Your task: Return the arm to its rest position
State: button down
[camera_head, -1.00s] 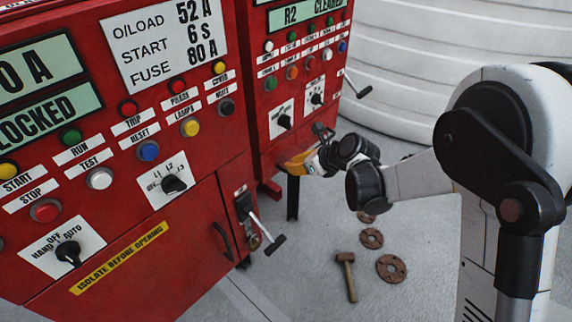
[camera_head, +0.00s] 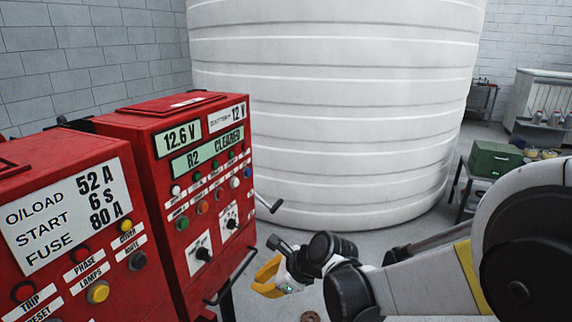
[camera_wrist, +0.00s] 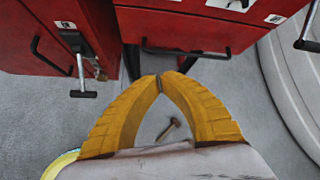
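My gripper (camera_head: 266,278) is in front of the lower part of the right red control cabinet (camera_head: 178,165). Its yellow fingers show in the wrist view (camera_wrist: 160,76), where their tips meet. The gripper is shut with nothing held between the fingers. My white arm reaches in from the right of the head view, bent at its black joints.
A left red cabinet (camera_head: 60,170) stands beside the right one. A lever handle (camera_head: 270,205) sticks out of the right cabinet. A large white tank (camera_head: 340,120) is behind. A green box (camera_head: 495,158) is at right.

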jog(key=s+d+r+n+t+h, duration=0.1)
jog(key=s+d+r+n+h, duration=0.2)
jog(key=s+d+n, duration=0.6)
jog(key=s+d+r+n+t+h, duration=0.1)
jog(key=s+d+r+n+h, duration=0.3)
jog(key=s+d+n, duration=0.5)
jog(key=d+r+n, duration=0.1)
jog(key=d, duration=0.7)
jog(key=shift+s+d+r+t+h, duration=0.3)
jog(key=shift+s+d+t, duration=0.1)
jog(key=shift+a, duration=0.1)
